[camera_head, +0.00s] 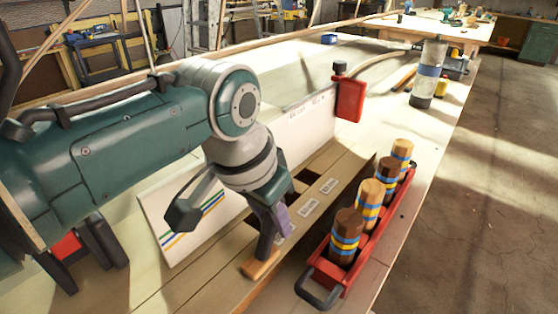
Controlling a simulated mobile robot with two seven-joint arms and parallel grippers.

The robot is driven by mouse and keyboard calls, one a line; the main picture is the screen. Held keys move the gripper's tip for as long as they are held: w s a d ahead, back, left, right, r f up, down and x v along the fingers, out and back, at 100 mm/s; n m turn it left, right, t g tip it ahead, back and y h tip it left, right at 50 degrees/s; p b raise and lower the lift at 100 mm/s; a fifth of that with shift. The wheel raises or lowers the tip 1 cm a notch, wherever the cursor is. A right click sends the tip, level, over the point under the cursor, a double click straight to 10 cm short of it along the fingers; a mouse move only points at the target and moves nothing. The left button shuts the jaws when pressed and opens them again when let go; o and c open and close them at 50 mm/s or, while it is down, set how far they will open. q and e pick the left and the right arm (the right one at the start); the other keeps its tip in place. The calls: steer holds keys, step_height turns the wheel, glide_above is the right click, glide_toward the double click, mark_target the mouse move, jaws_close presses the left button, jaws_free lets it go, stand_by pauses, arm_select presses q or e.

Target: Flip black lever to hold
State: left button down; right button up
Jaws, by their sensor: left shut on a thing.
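My left gripper (269,247) comes down from the left arm over the slatted bench top. Its fingers are closed, with a small light-brown wooden piece (261,263) at their tips. The fingers partly hide this piece. A red box (349,99) stands farther back, beyond the white panel, with a black knob-like part (340,68) on top. It is the likeliest black lever in view, but its position is too small to read. The left gripper is well apart from it, nearer to the camera.
A red tray (322,269) with a black handle holds several banded wooden cylinders (346,237) right of the gripper. A white panel with coloured stripes (190,230) lies left of it. The floor at right is clear.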

mark_target(261, 248)
arm_select(q)
steer(key=shift+f, duration=0.1)
stand_by(0.4)
steer(key=c, duration=0.6)
jaws_free()
steer(key=shift+w, duration=0.1)
steer(key=p+v, duration=0.3)
steer(key=v, duration=0.7)
steer(key=shift+d, duration=0.2)
